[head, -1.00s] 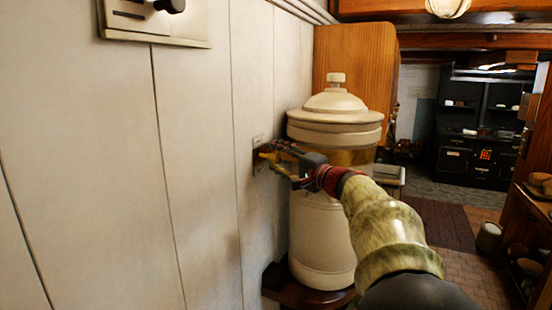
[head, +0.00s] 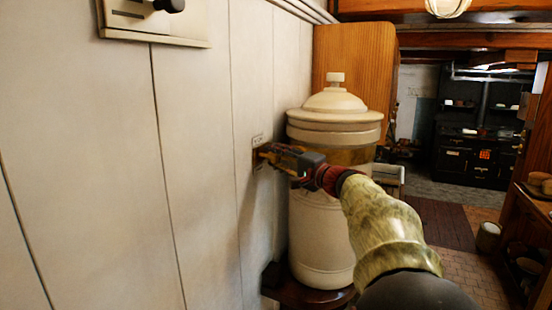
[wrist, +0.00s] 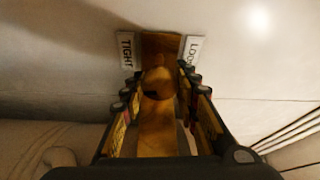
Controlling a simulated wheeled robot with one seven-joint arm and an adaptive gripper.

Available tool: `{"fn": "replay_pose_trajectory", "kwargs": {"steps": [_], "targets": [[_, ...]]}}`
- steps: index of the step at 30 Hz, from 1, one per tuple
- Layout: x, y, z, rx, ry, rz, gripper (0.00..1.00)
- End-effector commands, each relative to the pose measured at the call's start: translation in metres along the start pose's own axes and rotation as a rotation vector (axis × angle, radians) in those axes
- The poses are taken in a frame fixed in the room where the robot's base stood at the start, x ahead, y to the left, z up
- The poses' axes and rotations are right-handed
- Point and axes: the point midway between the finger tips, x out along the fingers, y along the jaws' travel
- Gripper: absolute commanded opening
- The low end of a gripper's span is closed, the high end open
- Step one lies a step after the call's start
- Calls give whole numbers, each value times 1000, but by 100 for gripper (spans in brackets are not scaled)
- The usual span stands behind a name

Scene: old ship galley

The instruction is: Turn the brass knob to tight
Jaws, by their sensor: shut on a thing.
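The brass knob (wrist: 157,82) is between my gripper's fingers in the wrist view, in front of a brass plate (wrist: 160,46) on the white wall. A white label reading TIGHT (wrist: 126,52) is to the left of the plate, and a partly cut-off label starting LOO (wrist: 192,50) is to its right. My gripper (head: 266,156) reaches the wall and is shut on the knob. In the head view the fingers hide the knob, and a small label (head: 258,139) shows just above them. A brass strip (wrist: 157,135) runs below the knob in the wrist view. I cannot tell the knob's exact angle.
A large cream lidded urn (head: 325,235) stands on a dark wooden shelf (head: 295,292), close behind my gripper and arm. A wall panel with a black knob (head: 155,22) is at the upper left. The plank wall (head: 110,180) between is bare.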

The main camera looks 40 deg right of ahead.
Motion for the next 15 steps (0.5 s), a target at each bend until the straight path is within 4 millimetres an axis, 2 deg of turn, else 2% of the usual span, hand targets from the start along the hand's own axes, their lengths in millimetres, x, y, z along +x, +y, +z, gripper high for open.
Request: {"fn": "replay_pose_trajectory", "kwargs": {"steps": [15], "targets": [[0,0,0,125,0,53,5]]}}
